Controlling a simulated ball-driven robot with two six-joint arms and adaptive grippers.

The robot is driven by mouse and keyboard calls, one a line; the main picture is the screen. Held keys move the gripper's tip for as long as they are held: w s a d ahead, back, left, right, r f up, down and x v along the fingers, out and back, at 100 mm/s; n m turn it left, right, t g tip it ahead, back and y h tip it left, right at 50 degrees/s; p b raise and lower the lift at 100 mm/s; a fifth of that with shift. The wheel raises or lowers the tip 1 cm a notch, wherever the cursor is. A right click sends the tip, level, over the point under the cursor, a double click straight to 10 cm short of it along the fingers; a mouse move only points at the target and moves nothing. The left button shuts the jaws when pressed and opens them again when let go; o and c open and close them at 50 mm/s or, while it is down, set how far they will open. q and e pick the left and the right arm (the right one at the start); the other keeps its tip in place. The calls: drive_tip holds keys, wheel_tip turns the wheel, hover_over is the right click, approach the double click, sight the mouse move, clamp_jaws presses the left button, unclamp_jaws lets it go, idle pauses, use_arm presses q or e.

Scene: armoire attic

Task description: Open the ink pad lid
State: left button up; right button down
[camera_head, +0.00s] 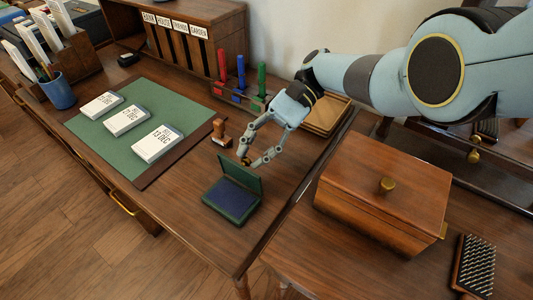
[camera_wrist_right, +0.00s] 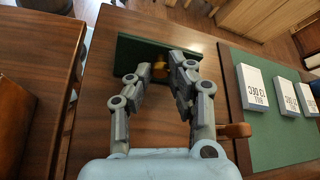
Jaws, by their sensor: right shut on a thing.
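The ink pad is a dark green case (camera_head: 229,206) with a dark blue pad, on the wooden desk near its front edge. Its green lid (camera_head: 240,175) is raised on the far side and stands tilted up, so the blue pad shows. My right gripper (camera_head: 246,160) is at the lid's top edge, its fingers shut on a small brass knob. In the right wrist view the fingers (camera_wrist_right: 175,73) close around the brass knob (camera_wrist_right: 188,65) in front of the green lid (camera_wrist_right: 145,48). My left gripper is not in view.
A wooden stamp (camera_head: 220,130) stands close left of my right gripper. A green mat (camera_head: 108,132) with white date cards lies further left. A stand with colored stamps (camera_head: 240,76) is behind. A lidded wooden box (camera_head: 382,195) is to the right.

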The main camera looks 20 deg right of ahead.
drive_tip(key=shift+f, duration=0.15)
drive_tip(key=c, duration=1.2)
unclamp_jaws()
